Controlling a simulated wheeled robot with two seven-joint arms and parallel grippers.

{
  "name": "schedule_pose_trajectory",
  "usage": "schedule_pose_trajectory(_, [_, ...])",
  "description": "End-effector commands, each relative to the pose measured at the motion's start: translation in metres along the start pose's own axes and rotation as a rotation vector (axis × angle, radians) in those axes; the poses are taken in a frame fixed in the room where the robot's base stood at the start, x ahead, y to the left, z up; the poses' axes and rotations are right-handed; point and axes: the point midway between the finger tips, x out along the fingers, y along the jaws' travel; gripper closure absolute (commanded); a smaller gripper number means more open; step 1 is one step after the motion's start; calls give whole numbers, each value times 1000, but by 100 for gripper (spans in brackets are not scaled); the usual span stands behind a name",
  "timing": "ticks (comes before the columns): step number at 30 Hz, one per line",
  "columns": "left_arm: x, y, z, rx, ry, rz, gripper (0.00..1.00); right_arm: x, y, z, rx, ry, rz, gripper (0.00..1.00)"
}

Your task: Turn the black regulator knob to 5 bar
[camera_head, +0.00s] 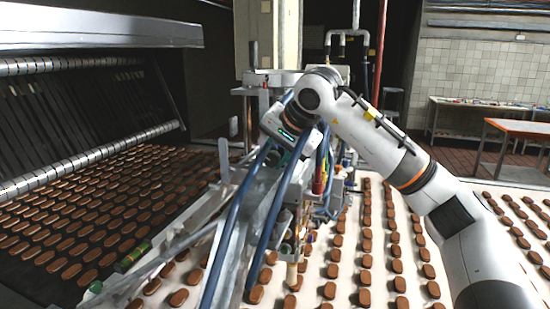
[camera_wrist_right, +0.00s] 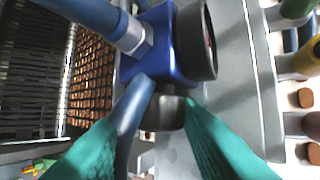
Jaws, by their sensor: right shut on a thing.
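The blue regulator body (camera_wrist_right: 172,42) shows at the top of the right wrist view. A round dark pressure gauge (camera_wrist_right: 205,40) is on its right side, seen almost edge-on, with a bit of red on its face; its reading cannot be made out. The black regulator knob (camera_wrist_right: 163,115) sits below the body. My right gripper (camera_wrist_right: 167,108) is shut on the knob, one teal finger on each side. In the head view my right arm reaches to the machine from the right; the fingertips and the knob cannot be made out there. My left gripper is not in view.
Blue hoses (camera_head: 236,215) run down the machine close to my right gripper. A thick blue hose (camera_wrist_right: 95,15) joins the regulator body from the left. Rows of brown biscuits lie on the dark conveyor (camera_head: 60,278) at left and the white conveyor (camera_head: 318,272).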

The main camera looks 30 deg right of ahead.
Motion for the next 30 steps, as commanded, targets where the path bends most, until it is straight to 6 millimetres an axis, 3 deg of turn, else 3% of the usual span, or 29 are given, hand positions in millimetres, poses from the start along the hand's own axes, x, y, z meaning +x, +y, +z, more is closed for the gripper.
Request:
schedule_pose_trajectory(6, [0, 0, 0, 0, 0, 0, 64, 0, 0, 0, 0, 0, -1, 92])
schedule_pose_trajectory(7, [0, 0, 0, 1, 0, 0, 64, 0, 0, 0, 0, 0, -1, 66])
schedule_pose_trajectory(11, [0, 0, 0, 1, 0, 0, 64, 0, 0, 0, 0, 0, -1, 48])
schedule_pose_trajectory(20, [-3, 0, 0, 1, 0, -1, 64, 0, 0, 0, -4, 2, -12, 48])
schedule_pose_trajectory(30, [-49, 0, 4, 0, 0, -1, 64, -5, 8, 2, -81, 4, -199, 48])
